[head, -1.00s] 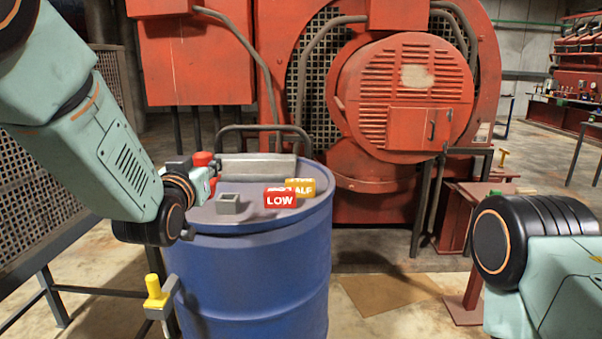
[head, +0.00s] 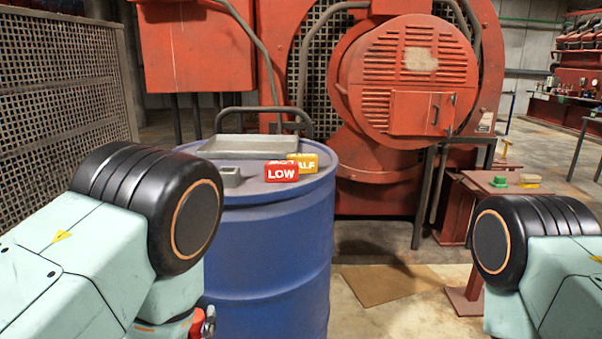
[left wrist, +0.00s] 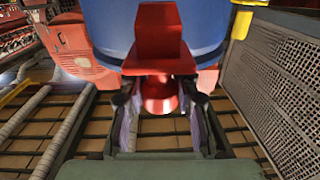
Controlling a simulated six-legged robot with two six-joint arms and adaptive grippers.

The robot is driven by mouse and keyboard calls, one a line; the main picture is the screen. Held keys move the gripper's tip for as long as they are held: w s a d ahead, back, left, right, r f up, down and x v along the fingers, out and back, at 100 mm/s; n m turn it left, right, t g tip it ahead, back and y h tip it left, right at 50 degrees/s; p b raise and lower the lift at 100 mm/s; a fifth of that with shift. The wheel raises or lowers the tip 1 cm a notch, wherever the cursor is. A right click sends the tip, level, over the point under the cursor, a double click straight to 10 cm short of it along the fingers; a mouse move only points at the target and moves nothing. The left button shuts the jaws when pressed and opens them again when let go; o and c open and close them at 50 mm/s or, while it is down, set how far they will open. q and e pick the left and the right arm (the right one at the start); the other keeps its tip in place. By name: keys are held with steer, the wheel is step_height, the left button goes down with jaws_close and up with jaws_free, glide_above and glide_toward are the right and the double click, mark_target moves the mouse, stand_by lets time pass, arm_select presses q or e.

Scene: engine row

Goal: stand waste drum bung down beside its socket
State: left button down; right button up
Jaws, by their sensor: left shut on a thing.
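The waste drum (head: 270,260) is blue and stands upright in the middle of the head view. A small grey square socket (head: 229,178) sits on its lid. The red bung (left wrist: 158,55) is between the fingers of my left gripper (left wrist: 160,98), which is shut on it, in front of the blue drum wall. In the head view only a bit of red and a dark gripper part (head: 208,322) show at the bottom; my left forearm hides the rest. My right arm shows at the right, but its gripper is out of view.
A grey tray (head: 258,147), a red LOW block (head: 281,172) and a yellow block (head: 304,162) are on the lid. A red engine (head: 410,85) stands behind. A mesh guard (head: 60,80) is at the left, a red stand (head: 490,190) at the right.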

mark_target(197, 338)
arm_select(q)
steer(key=shift+s+d+f, duration=0.15)
steer(key=shift+s+f, duration=0.3)
steer(key=shift+s, duration=0.15)
steer(key=shift+s+d+f, duration=0.1)
steer(key=shift+s+f, duration=0.3)
steer(key=shift+s, duration=0.4)
steer(key=shift+a+r, duration=0.1)
